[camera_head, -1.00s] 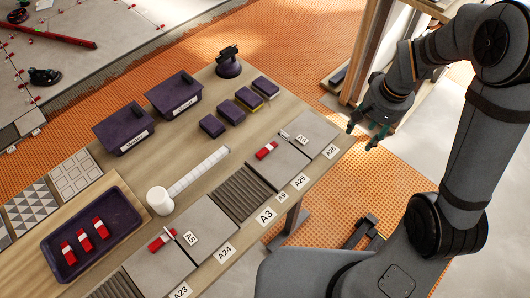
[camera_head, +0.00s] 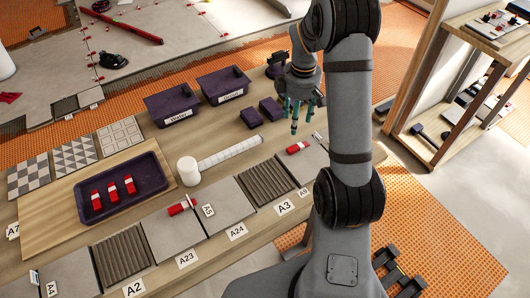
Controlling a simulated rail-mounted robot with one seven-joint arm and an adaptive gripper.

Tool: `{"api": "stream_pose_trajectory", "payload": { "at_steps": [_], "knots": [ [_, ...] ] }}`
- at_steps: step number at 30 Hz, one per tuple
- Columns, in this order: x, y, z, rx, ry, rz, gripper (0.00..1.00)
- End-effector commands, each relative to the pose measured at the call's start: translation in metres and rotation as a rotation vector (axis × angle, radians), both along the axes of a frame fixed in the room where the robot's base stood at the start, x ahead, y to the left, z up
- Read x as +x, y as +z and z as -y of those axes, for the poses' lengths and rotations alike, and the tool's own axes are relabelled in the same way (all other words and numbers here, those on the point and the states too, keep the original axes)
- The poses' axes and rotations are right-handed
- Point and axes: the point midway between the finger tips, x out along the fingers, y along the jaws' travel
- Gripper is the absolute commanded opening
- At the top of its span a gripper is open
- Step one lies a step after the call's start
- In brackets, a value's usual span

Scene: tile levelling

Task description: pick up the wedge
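Red wedge-like pieces with white bands are in view; which one is the task's wedge I cannot tell. Three lie side by side in a dark purple tray (camera_head: 160,193); the middle one (camera_head: 113,191) is in plain view. Another red piece (camera_head: 178,207) lies on a grey tile beside the A5 label. One more red piece (camera_head: 298,147) lies on a tile at the right, near the A9 label. My gripper (camera_head: 302,118) is above the table's right part, just beyond that last piece in the picture. Its teal fingers are apart and nothing shows between them.
Two labelled purple bins (camera_head: 172,105) (camera_head: 222,85) stand at the back. Small purple blocks (camera_head: 271,109) lie left of my gripper. A white roll (camera_head: 189,171) with a gridded strip lies mid-table. My arm hides the table's right end. A wooden shelf (camera_head: 440,110) stands at right.

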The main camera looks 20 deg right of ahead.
Motion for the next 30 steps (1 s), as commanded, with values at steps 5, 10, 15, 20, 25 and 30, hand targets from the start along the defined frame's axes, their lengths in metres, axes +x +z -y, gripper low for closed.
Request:
{"api": "stream_pose_trajectory", "payload": {
  "at_steps": [5, 10, 15, 20, 25, 30],
  "knots": [
    [-0.011, 0.0, -0.003, -0.002, 0.472, -0.046, 0.49],
    [-0.014, 0.0, -0.005, -0.003, 0.732, -0.055, 0.49],
    [-0.015, -0.016, -0.005, -0.002, 0.81, -0.059, 0.49],
    [-0.015, -0.041, -0.005, -0.003, 0.809, -0.058, 0.49],
    [-0.014, -0.054, -0.004, -0.004, 0.808, -0.056, 0.49],
    [-0.013, -0.075, -0.004, -0.002, 0.807, -0.059, 0.49]
  ]
}}
